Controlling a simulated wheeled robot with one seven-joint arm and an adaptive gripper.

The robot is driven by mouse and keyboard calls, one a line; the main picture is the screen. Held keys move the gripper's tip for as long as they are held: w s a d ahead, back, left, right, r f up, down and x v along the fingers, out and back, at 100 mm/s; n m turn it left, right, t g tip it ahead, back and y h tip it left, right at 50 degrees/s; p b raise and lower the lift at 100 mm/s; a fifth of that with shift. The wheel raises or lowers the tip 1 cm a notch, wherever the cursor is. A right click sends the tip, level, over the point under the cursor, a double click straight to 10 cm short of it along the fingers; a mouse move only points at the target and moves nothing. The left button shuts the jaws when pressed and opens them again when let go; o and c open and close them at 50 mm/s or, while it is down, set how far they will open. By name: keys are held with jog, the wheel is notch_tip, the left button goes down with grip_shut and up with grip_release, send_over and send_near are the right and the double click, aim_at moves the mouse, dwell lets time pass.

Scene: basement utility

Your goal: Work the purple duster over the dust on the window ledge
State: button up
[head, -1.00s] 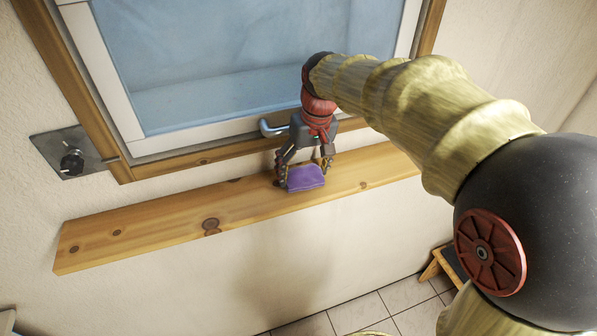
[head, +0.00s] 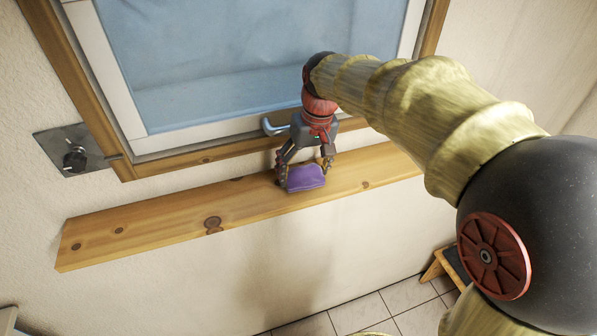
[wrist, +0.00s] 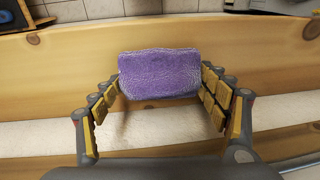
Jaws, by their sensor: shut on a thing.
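The purple duster (head: 306,177) is a small fuzzy block between the fingers of my gripper (head: 304,172). The gripper is shut on it, with a finger at each end, as the wrist view shows with the duster (wrist: 160,74) between the gripper's padded fingers (wrist: 160,92). The window ledge (head: 150,222) is a long knotty wooden board below the window. The duster is over the ledge, right of its middle, and appears to rest on it. I cannot make out dust on the ledge in either view. The duster hides the wood under it.
The window (head: 250,60) with a wooden frame and a metal handle (head: 273,127) stands behind my gripper. A metal plate with a black knob (head: 74,157) is on the wall at left. A wooden stool (head: 440,268) stands on the tiled floor at lower right. The ledge's left part is clear.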

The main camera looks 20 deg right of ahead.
jog(key=shift+s+f, duration=0.1)
jog(key=shift+f, duration=0.05)
jog(key=shift+a, duration=1)
jog(key=shift+d, duration=0.1)
jog(key=shift+d, duration=0.1)
jog(key=shift+d, duration=0.45)
jog(key=shift+r+p, duration=2.5)
jog(key=shift+r, duration=1.25)
